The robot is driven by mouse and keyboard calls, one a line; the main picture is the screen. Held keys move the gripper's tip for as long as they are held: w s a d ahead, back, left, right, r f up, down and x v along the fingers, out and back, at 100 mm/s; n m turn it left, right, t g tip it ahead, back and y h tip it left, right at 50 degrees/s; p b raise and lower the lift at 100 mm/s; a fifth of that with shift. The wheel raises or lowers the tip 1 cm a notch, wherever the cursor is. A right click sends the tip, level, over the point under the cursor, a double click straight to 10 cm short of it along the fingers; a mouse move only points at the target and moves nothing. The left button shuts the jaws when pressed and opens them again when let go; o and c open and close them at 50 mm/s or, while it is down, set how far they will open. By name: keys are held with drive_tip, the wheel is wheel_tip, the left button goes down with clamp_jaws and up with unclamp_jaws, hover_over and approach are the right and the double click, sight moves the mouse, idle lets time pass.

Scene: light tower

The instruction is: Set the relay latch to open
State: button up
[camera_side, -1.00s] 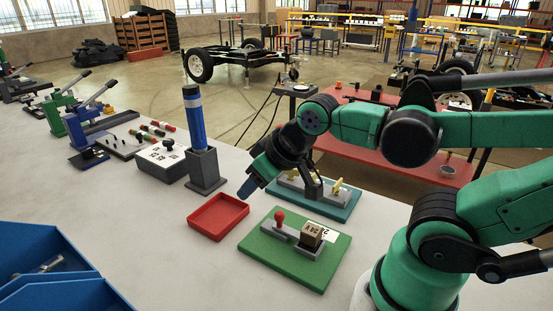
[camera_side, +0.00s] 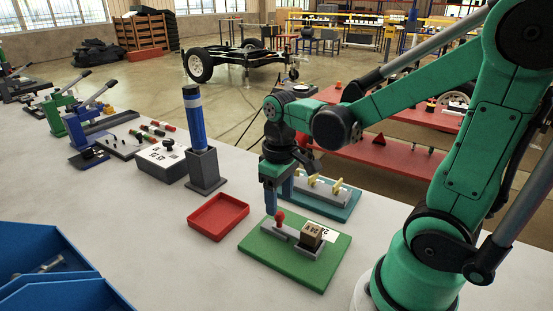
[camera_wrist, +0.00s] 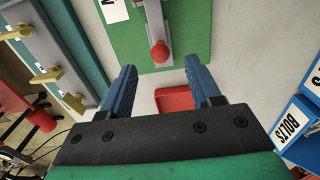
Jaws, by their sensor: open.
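A green board (camera_side: 262,248) carries a grey bar (camera_side: 306,247) with a red knob (camera_side: 280,217) at its left end and a brown lettered block (camera_side: 311,234) at its right. Which device is the relay latch is not labelled legibly. My gripper (camera_side: 279,208) points down just above the red knob, fingers apart. In the wrist view, my open gripper (camera_wrist: 161,84) has nothing between its blue fingers. The red knob (camera_wrist: 159,52) shows beyond the fingertips, roughly centred between them. Contact with the knob cannot be seen.
A teal board (camera_side: 338,211) with yellow handles stands close behind my gripper. A red tray (camera_side: 218,217) lies to the left. A blue cylinder (camera_side: 194,118) stands upright in a grey holder. Blue bins (camera_side: 48,275) fill the near left corner. The white table is clear between them.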

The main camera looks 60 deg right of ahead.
sight(279, 212)
drive_tip(key=shift+f, duration=1.6)
clamp_jaws()
idle(0.3)
